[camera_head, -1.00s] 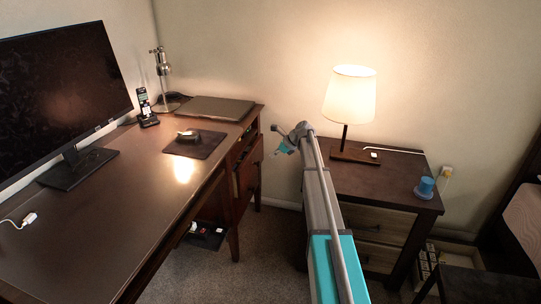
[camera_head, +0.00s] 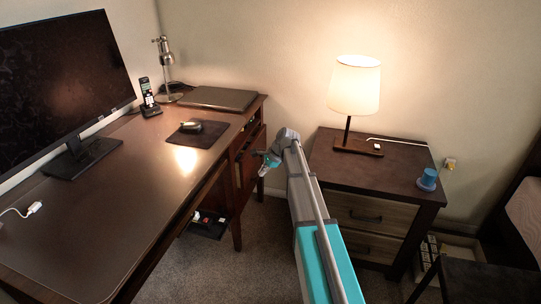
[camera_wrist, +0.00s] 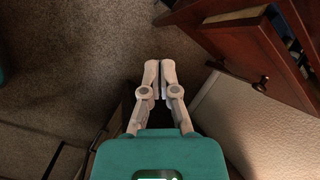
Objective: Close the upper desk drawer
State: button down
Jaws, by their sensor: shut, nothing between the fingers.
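The desk (camera_head: 110,215) stands at the left, with a dark reddish-brown drawer stack at its far right end. A drawer (camera_head: 246,165) there stands pulled out. My gripper (camera_head: 266,164) is beside its front in the head view and hides part of it. In the wrist view the drawer front (camera_wrist: 260,62) is at the upper right, with a small metal knob on it and colored items visible in the gap behind. My gripper (camera_wrist: 160,66) has its fingertips together and empty, to the left of that front and apart from it in the picture. I cannot tell the exact distance.
The nightstand (camera_head: 365,168) with a lit lamp (camera_head: 354,88) and a blue cup (camera_head: 427,180) stands right of my arm. Carpet (camera_head: 215,265) is open between desk and nightstand. A laptop (camera_head: 218,98) lies above the drawers. The wall is close behind.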

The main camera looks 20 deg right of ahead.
jog(key=s+a+f+n+g+h, duration=0.1)
jog(key=s+a+n, duration=0.2)
jog(key=s, duration=0.6)
jog(key=s+a+n+g+h, duration=0.1)
jog(key=s+a+n+h, duration=0.1)
jog(key=s+n, duration=0.6)
jog(key=s+a+f+n+g+h, duration=0.1)
jog(key=s+a+n, duration=0.4)
jog(key=s, duration=0.7)
jog(key=shift+s+f+n+h, duration=0.15)
jog(key=shift+f+n+h, duration=0.15)
jog(key=shift+n+h, duration=0.3)
jog(key=shift+s, duration=0.15)
